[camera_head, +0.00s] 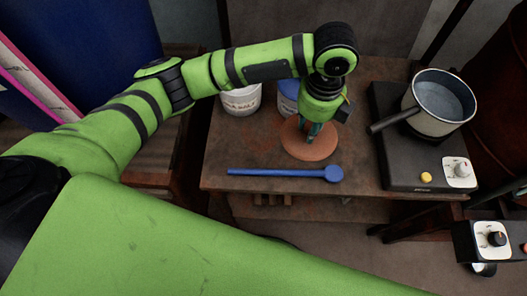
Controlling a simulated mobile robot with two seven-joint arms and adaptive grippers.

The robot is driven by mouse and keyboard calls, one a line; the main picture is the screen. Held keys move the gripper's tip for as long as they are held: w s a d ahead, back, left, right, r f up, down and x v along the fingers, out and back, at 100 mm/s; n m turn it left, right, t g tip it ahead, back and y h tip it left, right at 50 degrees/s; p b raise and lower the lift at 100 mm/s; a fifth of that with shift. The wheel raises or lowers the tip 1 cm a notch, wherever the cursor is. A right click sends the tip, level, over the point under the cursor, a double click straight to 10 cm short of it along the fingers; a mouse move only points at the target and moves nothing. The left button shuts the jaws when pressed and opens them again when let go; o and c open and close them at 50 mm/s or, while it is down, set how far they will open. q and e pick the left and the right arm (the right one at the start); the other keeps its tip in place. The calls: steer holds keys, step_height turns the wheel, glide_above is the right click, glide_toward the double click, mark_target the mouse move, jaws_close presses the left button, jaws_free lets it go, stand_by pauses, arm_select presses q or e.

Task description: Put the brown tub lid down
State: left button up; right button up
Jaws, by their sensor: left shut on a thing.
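The brown tub lid (318,149) is a round, flat disc at the middle of the brown table. My left gripper (312,132) reaches down over it from above and is shut on it near its centre. The fingers hide part of the lid's top. I cannot tell whether the lid touches the table top or is just above it. My right gripper is not in view.
A white tub (241,101) and a blue tub (288,97) stand behind the lid. A blue spoon (285,173) lies in front. A hotplate (410,162) with a pot (438,104) stands at right. The table's front left is clear.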

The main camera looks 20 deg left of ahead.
arm_select(q)
steer(key=shift+s+d+f+m, duration=0.15)
steer(key=shift+s+f+m, duration=0.25)
steer(key=shift+f, duration=0.05)
steer(key=a+f, duration=0.2)
steer(key=a, duration=0.1)
steer(key=w+a+f+p, duration=0.1)
steer(key=a+f, duration=0.1)
steer(key=a, duration=0.2)
steer(key=w+a+f, duration=0.1)
steer(key=a+f, duration=0.1)
steer(key=a, duration=0.2)
steer(key=shift+w+f, duration=0.15)
steer(key=shift+f, duration=2.25)
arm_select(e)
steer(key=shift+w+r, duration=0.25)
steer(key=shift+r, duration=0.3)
arm_select(q)
steer(key=o, duration=1)
steer(key=shift+f, duration=0.15)
steer(key=shift+o, duration=0.2)
step_height(320, 180, up, 12)
steer(key=shift+r, duration=0.2)
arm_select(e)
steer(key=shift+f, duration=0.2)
